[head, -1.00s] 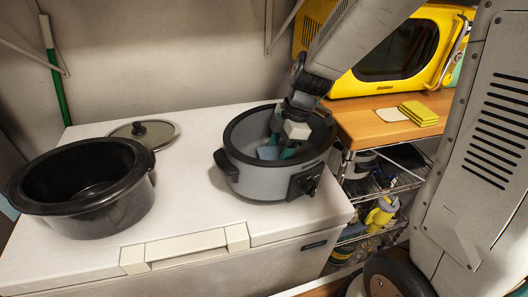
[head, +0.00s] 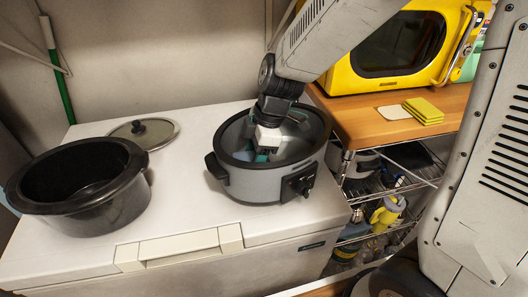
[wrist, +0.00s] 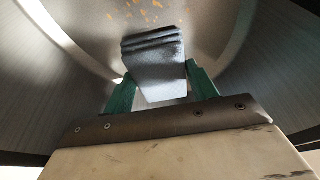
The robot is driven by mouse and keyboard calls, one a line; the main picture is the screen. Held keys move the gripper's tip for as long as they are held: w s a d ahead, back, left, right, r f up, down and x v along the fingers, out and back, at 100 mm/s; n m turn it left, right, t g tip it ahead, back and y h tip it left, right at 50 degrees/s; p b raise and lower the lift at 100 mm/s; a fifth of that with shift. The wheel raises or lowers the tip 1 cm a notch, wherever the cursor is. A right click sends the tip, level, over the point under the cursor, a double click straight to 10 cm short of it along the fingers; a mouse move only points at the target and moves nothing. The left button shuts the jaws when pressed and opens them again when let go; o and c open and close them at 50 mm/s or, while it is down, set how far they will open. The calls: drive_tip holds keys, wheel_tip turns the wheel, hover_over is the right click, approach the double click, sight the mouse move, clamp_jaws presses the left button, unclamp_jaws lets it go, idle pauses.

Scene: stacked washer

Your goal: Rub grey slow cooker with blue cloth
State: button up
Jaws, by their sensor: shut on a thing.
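The grey slow cooker (head: 262,181) stands on the white chest at the right, open at the top with a dark rim. My gripper (head: 266,154) reaches down into it from above. In the wrist view, my gripper (wrist: 160,92) has its green fingers shut on a folded blue cloth (wrist: 155,65). Beyond the cloth, the cooker's inner surface (wrist: 60,75) shows several small orange-brown spots (wrist: 145,14). Only a little of the cloth (head: 246,155) shows in the head view. I cannot tell whether it touches the cooker's inside.
A black oval pot (head: 80,190) stands left on the chest (head: 185,200), with a glass lid (head: 145,132) behind it. At right are a wooden-topped wire rack (head: 365,115), yellow sponges (head: 423,110) and a yellow microwave (head: 400,45). Clear chest top lies between pot and cooker.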

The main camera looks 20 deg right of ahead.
sight(231, 131)
drive_tip(key=shift+s+a, duration=0.15)
drive_tip(key=shift+a, duration=1.1)
drive_tip(key=shift+s+a, duration=0.15)
drive_tip(key=shift+a, duration=1.05)
drive_tip(key=shift+r, duration=3.05)
drive_tip(key=shift+r, duration=1.45)
